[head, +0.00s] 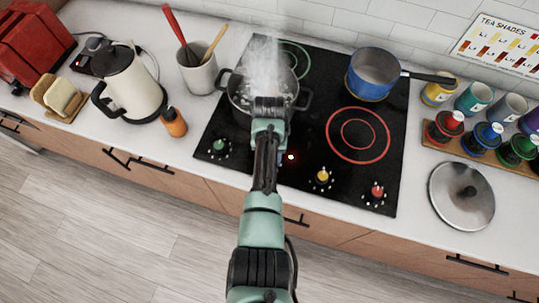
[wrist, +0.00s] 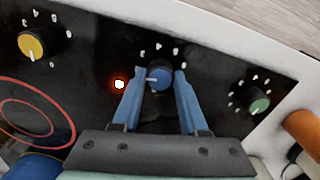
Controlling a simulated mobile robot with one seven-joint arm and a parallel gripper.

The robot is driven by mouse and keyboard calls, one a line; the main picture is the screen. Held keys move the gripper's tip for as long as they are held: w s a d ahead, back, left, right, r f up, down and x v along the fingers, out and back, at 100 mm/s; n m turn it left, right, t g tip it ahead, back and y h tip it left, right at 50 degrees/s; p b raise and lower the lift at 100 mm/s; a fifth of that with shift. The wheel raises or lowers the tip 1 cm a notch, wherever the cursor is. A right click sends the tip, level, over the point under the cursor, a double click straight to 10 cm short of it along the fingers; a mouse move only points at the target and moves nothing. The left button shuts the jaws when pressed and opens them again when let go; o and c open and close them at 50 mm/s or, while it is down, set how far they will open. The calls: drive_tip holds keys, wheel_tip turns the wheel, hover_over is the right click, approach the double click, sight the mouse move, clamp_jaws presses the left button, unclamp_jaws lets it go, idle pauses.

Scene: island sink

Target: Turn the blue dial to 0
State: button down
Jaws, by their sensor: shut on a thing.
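The blue dial (wrist: 160,79) sits on the black cooktop between the yellow dial (wrist: 31,45) and the green dial (wrist: 259,106). The white line on its face points left in the wrist view, towards a glowing orange-red light. White marks ring its far side, too small to read surely. My gripper (wrist: 159,74) is shut on the blue dial, with one blue finger on each side of it. In the head view my arm hides the blue dial, and the glowing light (head: 291,157) shows just right of the arm.
A steaming pot (head: 245,95) stands on the cooktop behind my arm. A blue saucepan (head: 371,80) is at the back right. The red dial (head: 377,191) is at front right. A lid (head: 461,195) lies on the counter, and an orange bottle (head: 174,122) stands left of the cooktop.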

drive_tip(key=n, duration=0.4)
drive_tip(key=shift+r+n, duration=0.1)
drive_tip(key=shift+n, duration=0.2)
drive_tip(key=n, duration=0.3)
drive_tip(key=shift+n, duration=0.4)
drive_tip(key=n, duration=0.3)
drive_tip(key=shift+n, duration=2.1)
drive_tip(key=shift+w, duration=0.1)
drive_tip(key=shift+c, duration=2.2)
unclamp_jaws()
